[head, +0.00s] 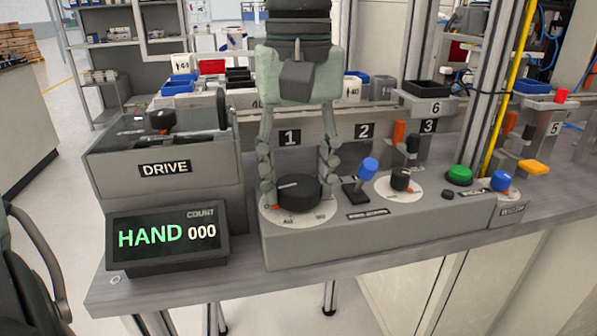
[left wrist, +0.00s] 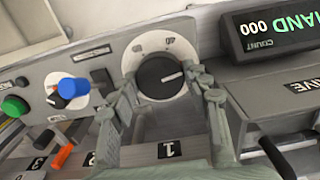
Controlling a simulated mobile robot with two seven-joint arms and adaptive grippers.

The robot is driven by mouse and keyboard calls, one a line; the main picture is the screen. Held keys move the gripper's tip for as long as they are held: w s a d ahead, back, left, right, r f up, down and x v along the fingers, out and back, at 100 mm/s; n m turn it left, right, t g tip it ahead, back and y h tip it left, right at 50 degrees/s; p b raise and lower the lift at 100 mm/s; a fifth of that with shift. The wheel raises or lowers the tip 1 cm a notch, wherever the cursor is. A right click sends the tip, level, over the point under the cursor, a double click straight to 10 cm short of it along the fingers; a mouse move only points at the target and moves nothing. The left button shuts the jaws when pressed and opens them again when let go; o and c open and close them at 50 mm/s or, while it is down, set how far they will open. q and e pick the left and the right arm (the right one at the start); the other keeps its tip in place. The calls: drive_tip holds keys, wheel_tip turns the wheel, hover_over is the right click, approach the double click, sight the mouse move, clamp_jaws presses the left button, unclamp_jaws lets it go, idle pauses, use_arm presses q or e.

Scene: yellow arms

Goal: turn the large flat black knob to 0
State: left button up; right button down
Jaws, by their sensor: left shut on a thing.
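The large flat black knob (head: 299,194) sits on a round white dial plate (head: 300,218) on the grey control panel. Its white line points to the left side of the dial, near a red mark. The knob also shows in the left wrist view (left wrist: 158,80), with its white line towards the right finger there. My left gripper (head: 299,188) reaches down from above, one finger on each side of the knob, and is shut on it. Its fingers also show in the left wrist view (left wrist: 164,82). The finger at picture left partly hides the dial's edge. My right gripper is not in view.
A display (head: 168,240) reading HAND 000 stands left, before the DRIVE box (head: 165,150). Right of the knob are a blue-tipped lever (head: 367,169), a smaller black knob (head: 401,180) and a green button (head: 459,175). Bins stand behind.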

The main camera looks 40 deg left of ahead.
sight(298, 184)
use_arm(q)
drive_tip(key=shift+m, duration=1)
drive_tip(key=o, duration=1.2)
drive_tip(key=shift+c, duration=0.2)
wheel_tip(298, 184, up, 12)
